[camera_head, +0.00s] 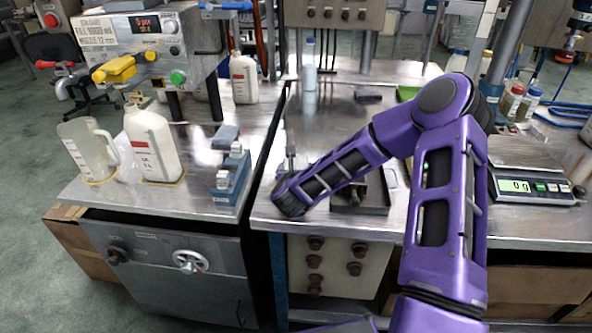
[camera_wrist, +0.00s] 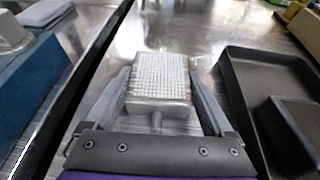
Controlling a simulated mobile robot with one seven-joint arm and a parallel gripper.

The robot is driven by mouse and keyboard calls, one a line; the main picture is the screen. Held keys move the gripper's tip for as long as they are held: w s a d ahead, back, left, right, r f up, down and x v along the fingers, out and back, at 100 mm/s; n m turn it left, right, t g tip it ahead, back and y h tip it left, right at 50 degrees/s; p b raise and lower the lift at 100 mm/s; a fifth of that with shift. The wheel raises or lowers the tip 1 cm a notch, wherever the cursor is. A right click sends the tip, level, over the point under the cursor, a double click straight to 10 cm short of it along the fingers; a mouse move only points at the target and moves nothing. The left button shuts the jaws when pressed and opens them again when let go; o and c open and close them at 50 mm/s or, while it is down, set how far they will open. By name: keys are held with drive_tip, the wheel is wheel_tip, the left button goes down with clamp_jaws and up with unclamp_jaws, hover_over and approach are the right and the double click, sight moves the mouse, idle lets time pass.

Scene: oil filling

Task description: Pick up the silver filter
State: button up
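The silver filter (camera_wrist: 158,82) is a pale block with a gridded mesh top and a short stem towards me. In the wrist view it lies between the two grey fingers of my gripper (camera_wrist: 160,76). The fingers are spread wide, one on each side of the filter, with narrow gaps near its front corners. Whether the tips touch its sides is not clear. In the head view my purple arm reaches down to the steel table, and my gripper and the filter are hidden behind it or too small to make out.
A dark tray (camera_wrist: 236,95) lies close to the right of the filter. A blue-grey fixture (camera_head: 232,175) stands left of the gap between the tables. A white jug (camera_head: 152,146) and a clear pitcher (camera_head: 88,150) stand farther left. A scale (camera_head: 532,188) sits at the right.

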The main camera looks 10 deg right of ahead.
sight(296, 167)
drive_tip(key=c, duration=1)
drive_tip(key=shift+o, duration=0.2)
drive_tip(key=shift+r, duration=0.1)
wheel_tip(296, 167, up, 10)
drive_tip(key=shift+f+p, duration=0.1)
drive_tip(key=shift+p, duration=0.8)
